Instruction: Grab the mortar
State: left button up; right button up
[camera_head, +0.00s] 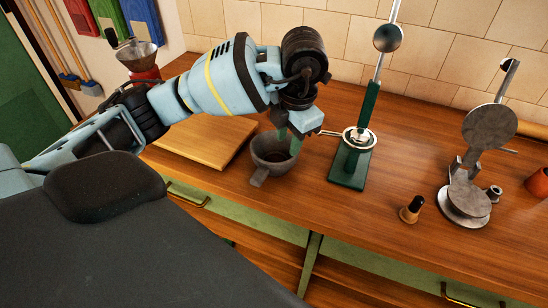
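The mortar (268,161) is a dark grey bowl standing upright on the wooden worktop, with a lighter grey piece jutting from its near side. My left arm reaches in from the left, and its gripper (292,139) points down over the mortar's far right rim. The greenish finger parts overlap the bowl's opening in the picture. I cannot tell whether they touch the rim or how far apart they are. My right gripper is not in view.
A wooden board (205,141) lies left of the mortar. A green-based stand (350,168) with a metal ring rises close to its right. Further right are a small wood-and-black item (411,209) and a grey metal press (465,200). The tiled wall is behind.

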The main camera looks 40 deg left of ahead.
aim_at(286, 161)
pick_arm(q)
jog(key=shift+a+f, duration=0.1)
jog(key=shift+f, duration=0.6)
jog(key=f, duration=0.4)
jog(key=shift+s, duration=0.3)
jog(key=shift+w+f, duration=0.1)
jog(key=shift+f, duration=0.55)
jog(key=shift+c, duration=0.4)
grip_shut()
jog(key=shift+r, duration=0.1)
